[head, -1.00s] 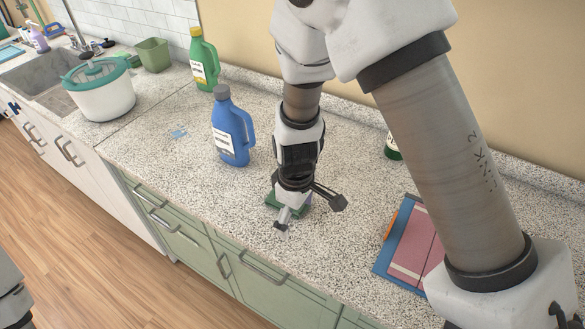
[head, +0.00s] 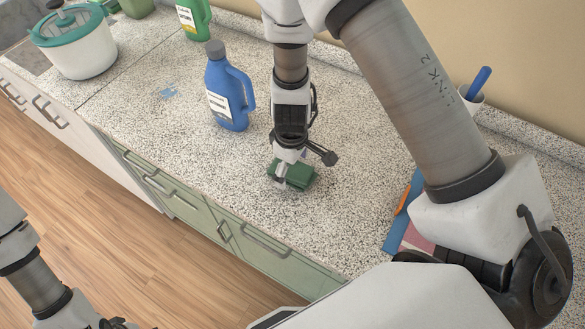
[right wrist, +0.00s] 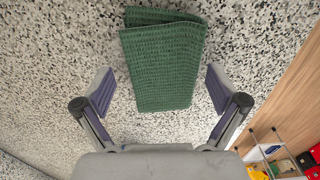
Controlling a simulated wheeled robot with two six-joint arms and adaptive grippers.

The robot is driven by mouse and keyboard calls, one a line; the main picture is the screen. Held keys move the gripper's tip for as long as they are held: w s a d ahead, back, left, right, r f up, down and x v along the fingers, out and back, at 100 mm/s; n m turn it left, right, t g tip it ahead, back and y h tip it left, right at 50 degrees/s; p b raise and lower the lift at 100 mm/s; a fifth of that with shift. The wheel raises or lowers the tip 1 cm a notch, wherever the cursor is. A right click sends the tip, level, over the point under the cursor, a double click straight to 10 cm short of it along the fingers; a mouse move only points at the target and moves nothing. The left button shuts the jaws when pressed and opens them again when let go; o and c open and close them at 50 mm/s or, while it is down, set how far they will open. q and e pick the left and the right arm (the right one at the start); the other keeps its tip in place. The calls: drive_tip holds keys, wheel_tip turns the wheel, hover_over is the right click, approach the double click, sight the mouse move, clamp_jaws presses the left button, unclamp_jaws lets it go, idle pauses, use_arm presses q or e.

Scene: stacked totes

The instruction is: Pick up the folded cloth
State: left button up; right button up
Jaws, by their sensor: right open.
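The folded cloth (head: 299,177) is dark green and lies flat on the speckled counter, partly hidden by my right gripper (head: 305,170). In the right wrist view the cloth (right wrist: 163,62) shows its waffle weave and folded layers. There my right gripper (right wrist: 160,92) is open, with one finger on either side of the cloth's near end. The fingers look apart from the cloth, and most of it lies beyond the fingertips. My left arm shows at the lower left of the head view; its gripper is mostly cut off by the bottom edge.
A blue jug (head: 228,92) stands left of my right gripper. A green bottle (head: 193,18) and a white tub with a teal lid (head: 75,42) stand farther back. A blue and pink flat item (head: 400,228) lies at the right, partly hidden by my arm. Counter around the cloth is clear.

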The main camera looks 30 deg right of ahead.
drive_tip(key=shift+s+r, duration=0.15)
drive_tip(key=shift+c, duration=0.4)
drive_tip(key=shift+s, duration=0.1)
drive_tip(key=c, duration=1.1)
drive_tip(key=shift+o, duration=0.2)
drive_tip(key=shift+a, duration=0.1)
